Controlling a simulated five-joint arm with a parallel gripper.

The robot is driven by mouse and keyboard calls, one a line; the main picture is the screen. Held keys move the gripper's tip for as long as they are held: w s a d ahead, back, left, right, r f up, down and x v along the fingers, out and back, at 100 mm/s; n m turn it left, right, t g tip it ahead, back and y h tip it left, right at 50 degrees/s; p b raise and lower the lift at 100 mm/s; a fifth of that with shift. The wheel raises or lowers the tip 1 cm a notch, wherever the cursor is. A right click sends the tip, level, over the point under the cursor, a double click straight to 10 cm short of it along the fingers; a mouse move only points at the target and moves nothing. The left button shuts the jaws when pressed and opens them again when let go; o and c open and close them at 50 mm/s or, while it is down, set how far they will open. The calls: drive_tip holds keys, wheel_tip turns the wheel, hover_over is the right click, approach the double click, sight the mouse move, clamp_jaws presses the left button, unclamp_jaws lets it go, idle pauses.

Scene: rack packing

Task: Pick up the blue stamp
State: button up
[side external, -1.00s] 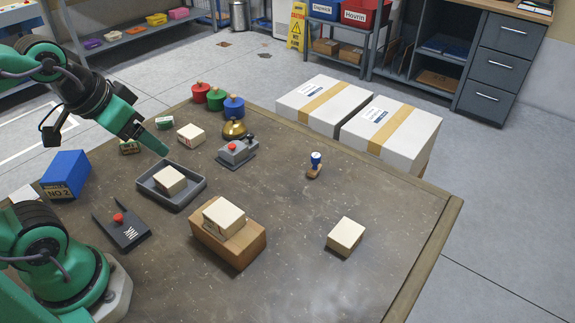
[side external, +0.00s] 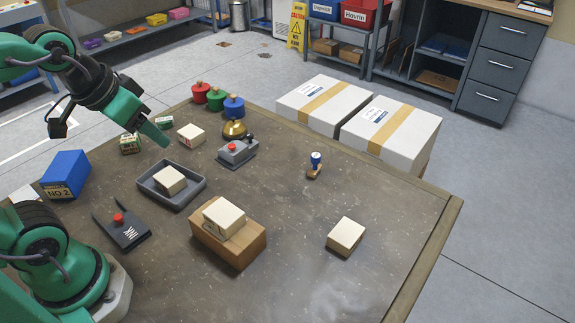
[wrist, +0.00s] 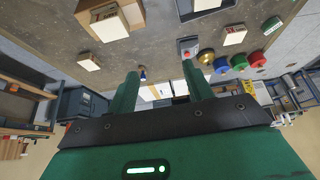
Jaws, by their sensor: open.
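The blue stamp (side external: 315,162) stands upright on the right half of the table, with a blue handle and a wooden base. It also shows small in the wrist view (wrist: 142,74), between the fingers and close to the left one. My gripper (side external: 158,136) is above the far left of the table, well to the left of the stamp. In the wrist view, my gripper (wrist: 161,73) has its two green fingers apart with nothing held between them.
A grey tray (side external: 187,198) holding a cream block is below my gripper. A grey device with a lever (side external: 238,151), a brass bell (side external: 234,129) and coloured weights stand right of it. A cardboard box (side external: 237,249) and cream block (side external: 346,235) are nearer. Space around the stamp is clear.

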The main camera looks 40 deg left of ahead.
drive_tip(key=w+d+r+g, duration=0.1)
drive_tip(key=w+d+r, duration=0.1)
drive_tip(key=w, duration=0.7)
drive_tip(key=n+g, duration=0.2)
drive_tip(key=g, duration=0.2)
hover_over(316, 155)
drive_tip(key=f, duration=1.8)
drive_tip(key=shift+s+a, duration=0.2)
drive_tip(key=shift+s, duration=0.05)
drive_tip(key=shift+w+d+f, duration=0.2)
drive_tip(key=shift+f, duration=4.15)
drive_tip(key=c, duration=1.1)
drive_tip(key=shift+o, duration=0.2)
drive_tip(key=shift+r, duration=0.2)
